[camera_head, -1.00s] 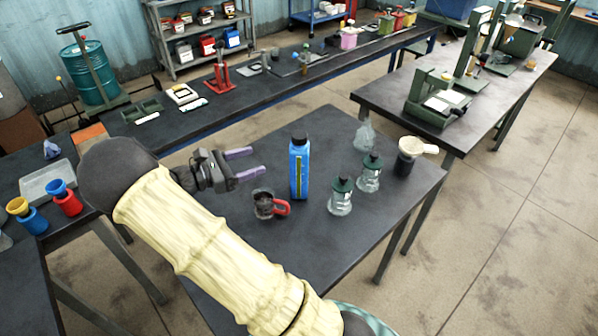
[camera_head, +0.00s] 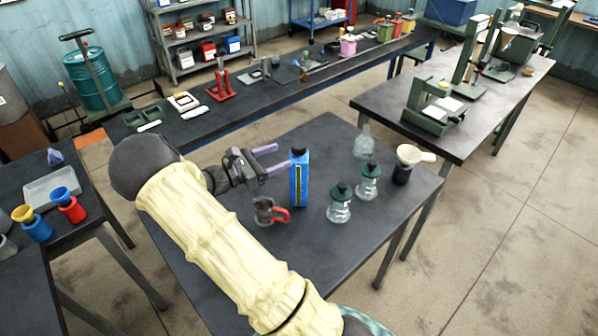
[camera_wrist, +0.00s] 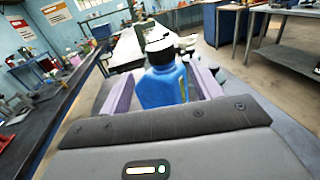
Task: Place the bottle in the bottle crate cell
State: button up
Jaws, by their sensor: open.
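A blue bottle (camera_head: 299,183) with a dark cap and a yellow strip stands upright on the dark table. My gripper (camera_head: 272,160) is open, its two purple fingers pointing at the bottle from the left. The bottle (camera_wrist: 164,86) also shows in the wrist view, between and ahead of the open fingers (camera_wrist: 160,88). In the head view the fingertips are close to the bottle; I cannot tell whether they touch it. No bottle crate can be made out in these views.
A dark jug with a red handle (camera_head: 266,212) stands in front of the bottle. Two green-capped glass bottles (camera_head: 339,204) (camera_head: 368,182), a clear flask (camera_head: 365,141) and a dark cup with a pale funnel (camera_head: 405,168) stand to the right. The front right tabletop is bare.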

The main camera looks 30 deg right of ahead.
aim_at(304, 147)
jog(key=shift+s+d+p, duration=0.1)
jog(key=shift+d+p, duration=0.3)
jog(key=shift+d, duration=1.45)
jog(key=d+p, duration=0.2)
jog(key=d, duration=0.1)
jog(key=d+p, duration=0.1)
jog(key=d, duration=0.1)
jog(key=shift+s+r, duration=0.1)
jog(key=shift+s, duration=0.15)
jog(key=shift+d, duration=0.15)
jog(key=c, duration=1.3)
grip_shut()
